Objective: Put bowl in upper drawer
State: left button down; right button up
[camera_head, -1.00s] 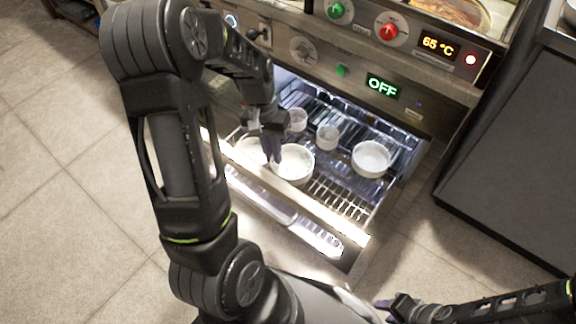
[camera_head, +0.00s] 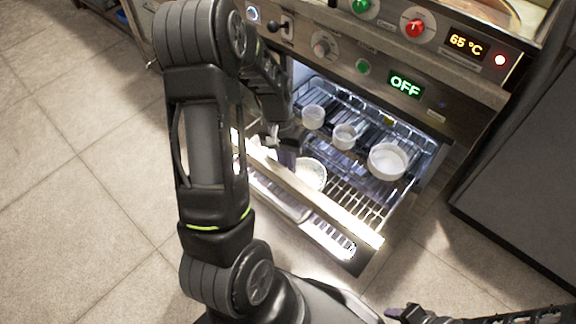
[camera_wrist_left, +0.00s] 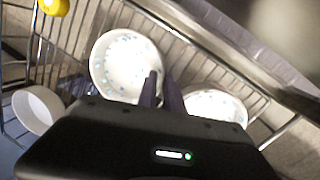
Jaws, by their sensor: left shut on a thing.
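A white bowl with a speckled inside (camera_head: 311,174) is at the front of the open, lit drawer (camera_head: 345,190). It also shows in the left wrist view (camera_wrist_left: 122,62). My left gripper (camera_head: 288,158) is shut on this bowl's rim, its fingers (camera_wrist_left: 161,88) pointing down across the wall. A second speckled bowl (camera_wrist_left: 218,103) is on the other side of the fingers; in the head view my arm mostly hides it. My right gripper (camera_head: 396,313) is at the bottom edge, and its jaws cannot be made out.
Two small white cups (camera_head: 313,117) (camera_head: 344,136) and a larger white bowl (camera_head: 388,161) stand farther back in the drawer. A control panel with knobs and an OFF display (camera_head: 405,85) is above. A dark cabinet (camera_head: 520,185) stands at right. The tiled floor at left is clear.

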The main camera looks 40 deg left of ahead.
pick_arm(q)
jog(key=c, duration=1.5)
grip_release()
jog(key=p+v, duration=0.3)
jog(key=v, duration=0.9)
jog(key=shift+d+r+p, duration=0.1)
jog(key=shift+p, duration=0.3)
